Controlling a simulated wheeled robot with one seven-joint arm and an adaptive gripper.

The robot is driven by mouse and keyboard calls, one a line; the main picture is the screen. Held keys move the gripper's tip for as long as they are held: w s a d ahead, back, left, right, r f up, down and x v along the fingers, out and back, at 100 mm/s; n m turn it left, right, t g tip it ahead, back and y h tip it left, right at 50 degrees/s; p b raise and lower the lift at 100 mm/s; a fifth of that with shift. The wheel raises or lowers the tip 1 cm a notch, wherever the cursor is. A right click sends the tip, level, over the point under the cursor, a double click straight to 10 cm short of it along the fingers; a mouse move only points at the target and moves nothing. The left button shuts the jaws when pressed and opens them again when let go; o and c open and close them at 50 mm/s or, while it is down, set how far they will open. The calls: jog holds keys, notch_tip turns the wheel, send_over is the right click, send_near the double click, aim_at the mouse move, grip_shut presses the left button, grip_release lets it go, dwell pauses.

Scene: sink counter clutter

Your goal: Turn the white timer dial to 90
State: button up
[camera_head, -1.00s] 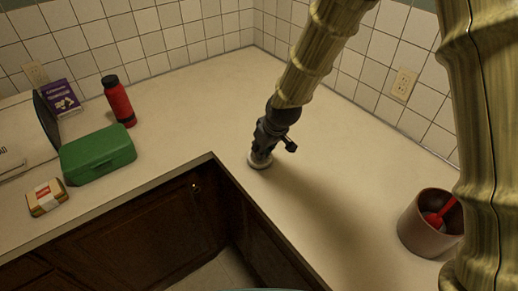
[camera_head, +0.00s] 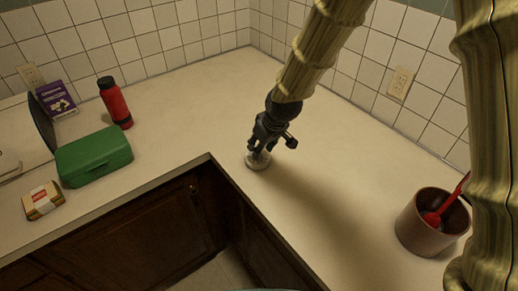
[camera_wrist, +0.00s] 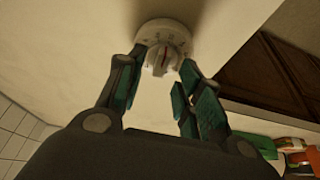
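The white timer dial (camera_head: 258,163) sits on the counter near its inner corner. In the wrist view the dial (camera_wrist: 168,28) has dark markings on its rim and a raised central knob with a red line. I cannot read the numbers. My gripper (camera_head: 258,151) is over the dial, pointing down. In the wrist view its two fingers (camera_wrist: 163,68) are apart, one on each side of the knob, with nothing clearly clamped. Whether either fingertip touches the knob is not clear.
A green box (camera_head: 94,156), a red bottle (camera_head: 117,106), a purple box (camera_head: 57,98) and a small packet (camera_head: 43,200) stand at left. A cup (camera_head: 426,232) with a red utensil (camera_head: 437,215) stands at right. The counter around the dial is clear.

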jog(key=v, duration=0.9)
jog(key=shift+r, duration=0.2)
jog(key=shift+s, duration=0.1)
